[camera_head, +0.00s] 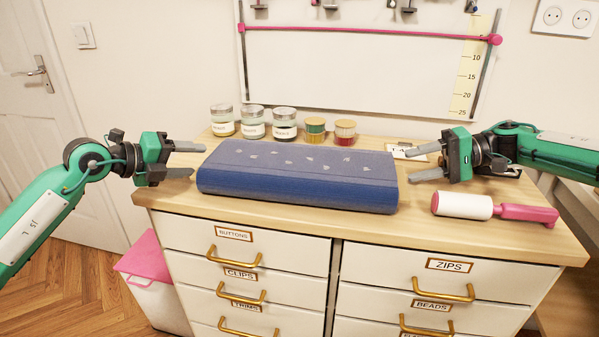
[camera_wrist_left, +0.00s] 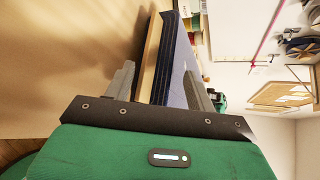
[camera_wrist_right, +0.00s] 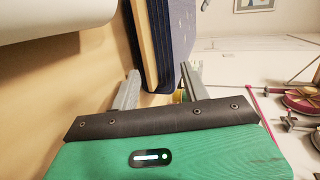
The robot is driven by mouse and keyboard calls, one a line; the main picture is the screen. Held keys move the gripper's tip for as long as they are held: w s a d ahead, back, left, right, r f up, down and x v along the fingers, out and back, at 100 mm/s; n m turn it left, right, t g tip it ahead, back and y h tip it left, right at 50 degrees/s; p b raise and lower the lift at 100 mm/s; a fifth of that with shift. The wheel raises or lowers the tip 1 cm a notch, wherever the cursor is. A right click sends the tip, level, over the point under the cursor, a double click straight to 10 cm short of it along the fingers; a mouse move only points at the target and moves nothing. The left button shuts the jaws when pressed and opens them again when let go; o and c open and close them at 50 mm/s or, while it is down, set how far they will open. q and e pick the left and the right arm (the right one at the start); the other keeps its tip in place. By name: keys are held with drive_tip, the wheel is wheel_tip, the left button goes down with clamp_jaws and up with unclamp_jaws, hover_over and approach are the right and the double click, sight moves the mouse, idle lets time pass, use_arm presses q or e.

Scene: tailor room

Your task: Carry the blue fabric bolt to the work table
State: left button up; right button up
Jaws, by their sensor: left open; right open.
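The blue fabric bolt (camera_head: 297,178) lies flat on top of a drawer cabinet (camera_head: 455,225) in the head view. My left gripper (camera_head: 198,160) is open at the bolt's left end, with its fingertips close to that end. My right gripper (camera_head: 428,162) is open at the bolt's right end, a little apart from it. In the left wrist view the bolt's end (camera_wrist_left: 172,65) shows ahead, between the open fingers. In the right wrist view the bolt's layered end (camera_wrist_right: 165,45) also shows between the open fingers. I cannot identify the work table for certain.
Several jars (camera_head: 253,122) and two thread spools (camera_head: 344,132) stand behind the bolt. A white and pink roller (camera_head: 462,205) lies at the cabinet's right front, below my right gripper. A pink-lidded bin (camera_head: 148,262) stands on the floor at the left.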

use_arm(q)
drive_tip(key=shift+x, duration=1.55)
use_arm(e)
drive_tip(key=shift+x, duration=1.55)
use_arm(q)
drive_tip(key=c, duration=1)
use_arm(e)
drive_tip(key=c, duration=1)
use_arm(q)
clamp_jaws()
use_arm(e)
clamp_jaws()
drive_tip(key=shift+r, duration=0.1)
use_arm(q)
drive_tip(key=shift+r, duration=0.2)
use_arm(e)
drive_tip(key=shift+w+r, duration=0.1)
drive_tip(key=shift+r, duration=0.1)
